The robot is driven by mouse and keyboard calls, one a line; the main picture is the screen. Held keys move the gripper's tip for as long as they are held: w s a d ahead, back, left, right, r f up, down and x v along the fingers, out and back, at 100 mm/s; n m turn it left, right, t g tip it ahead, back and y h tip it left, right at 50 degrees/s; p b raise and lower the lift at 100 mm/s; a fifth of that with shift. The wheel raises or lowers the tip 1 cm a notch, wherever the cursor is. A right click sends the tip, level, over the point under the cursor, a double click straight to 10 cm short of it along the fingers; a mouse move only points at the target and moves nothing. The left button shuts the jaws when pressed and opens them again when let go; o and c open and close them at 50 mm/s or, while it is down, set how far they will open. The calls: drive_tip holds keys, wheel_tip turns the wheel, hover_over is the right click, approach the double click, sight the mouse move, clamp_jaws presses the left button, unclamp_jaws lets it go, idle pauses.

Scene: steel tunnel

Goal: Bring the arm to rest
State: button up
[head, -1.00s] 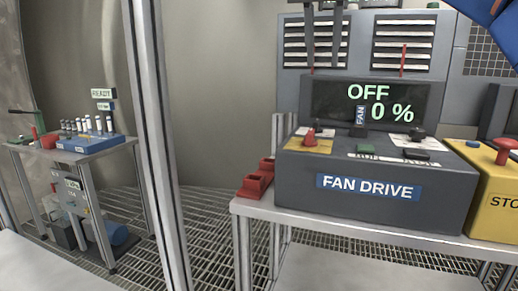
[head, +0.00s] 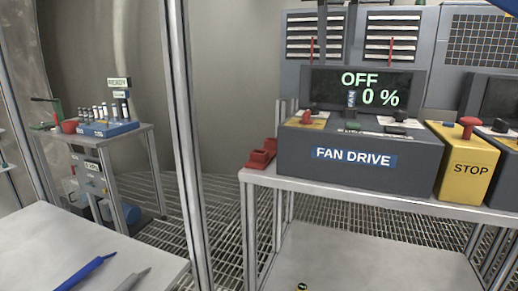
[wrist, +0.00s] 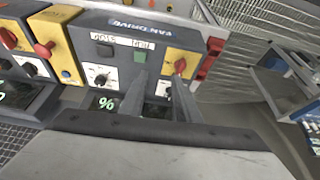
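My gripper (head: 335,52) hangs at the top of the head view, in front of the panel behind the fan drive box. In the wrist view its two grey fingers (wrist: 159,78) are apart with nothing between them. They overlap the fan drive console (wrist: 120,55) in that view; contact cannot be told. In the head view the console (head: 350,172) stands on a metal table (head: 375,213), and its display (head: 365,92) reads OFF and 0 %. Most of my arm is out of the head view.
A yellow STOP box (head: 466,168) with a red button adjoins the console. A red holder (head: 262,155) sits at the table's left edge. A post (head: 186,150) stands left of it. A blue pen (head: 86,271) lies on a near table. A side stand (head: 140,140) holds vials. Grating floor lies between.

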drive_tip(key=s+d+f+n, duration=0.1)
drive_tip(key=s+d+f, duration=0.3)
drive_tip(key=f, duration=1.2)
drive_tip(key=s+d+f+n+y, duration=0.1)
drive_tip(key=s+d+f, duration=0.4)
drive_tip(key=s+f, duration=0.4)
drive_tip(key=s+d+f+n, duration=0.1)
drive_tip(key=s+d+f, duration=0.3)
drive_tip(key=f, duration=1.9)
drive_tip(key=shift+s+d+f+n+t, duration=0.2)
drive_tip(key=shift+s+f+n+t, duration=0.1)
drive_tip(key=shift+s, duration=0.95)
